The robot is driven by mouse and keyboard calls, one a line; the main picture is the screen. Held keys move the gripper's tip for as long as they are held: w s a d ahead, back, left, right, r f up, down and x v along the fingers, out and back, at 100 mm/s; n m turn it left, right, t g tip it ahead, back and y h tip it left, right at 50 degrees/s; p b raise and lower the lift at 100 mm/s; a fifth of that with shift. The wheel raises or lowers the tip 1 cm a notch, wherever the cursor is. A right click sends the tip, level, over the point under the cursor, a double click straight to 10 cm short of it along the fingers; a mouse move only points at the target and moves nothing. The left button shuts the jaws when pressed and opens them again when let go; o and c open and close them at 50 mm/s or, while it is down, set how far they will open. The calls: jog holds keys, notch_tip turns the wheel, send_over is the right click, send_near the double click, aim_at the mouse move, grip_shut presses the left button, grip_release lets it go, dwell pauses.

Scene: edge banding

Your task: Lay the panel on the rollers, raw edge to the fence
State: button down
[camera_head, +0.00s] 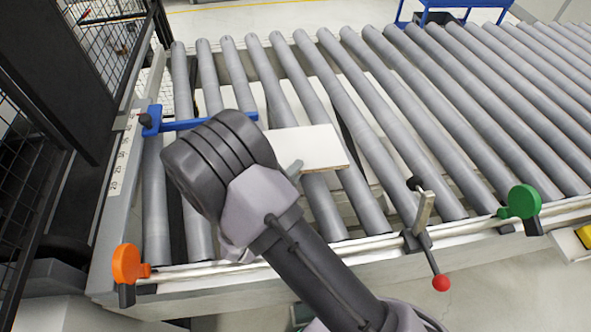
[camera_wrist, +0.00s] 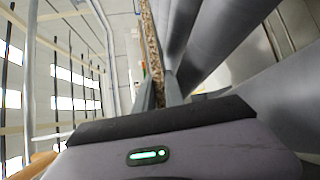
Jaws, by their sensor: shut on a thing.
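A small white panel (camera_head: 312,147) is over the grey rollers (camera_head: 375,140), white face up, with a thin brownish edge on its near side. In the wrist view its raw, speckled chipboard edge (camera_wrist: 151,45) runs away from my gripper. My gripper (camera_head: 291,169) is shut on the panel's near edge; its fingers (camera_wrist: 160,94) also show in the wrist view. My wrist hides the panel's left part in the head view. I cannot tell whether the panel touches the rollers. A pale metal rail (camera_head: 375,245) runs along the near side; I cannot tell whether it is the fence.
A blue bar (camera_head: 182,125) crosses the rollers at the left. A clamp with a red knob (camera_head: 428,245) stands on the near rail, between an orange disc (camera_head: 127,264) and a green disc (camera_head: 524,201). Dark mesh guarding (camera_head: 105,45) stands at the left. The rollers at right are clear.

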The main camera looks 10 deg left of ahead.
jog(key=shift+f, duration=0.15)
jog(key=c, duration=1.3)
grip_release()
jog(key=shift+c, duration=0.2)
jog(key=shift+o, duration=0.4)
jog(key=o, duration=0.9)
jog(key=shift+c, duration=0.2)
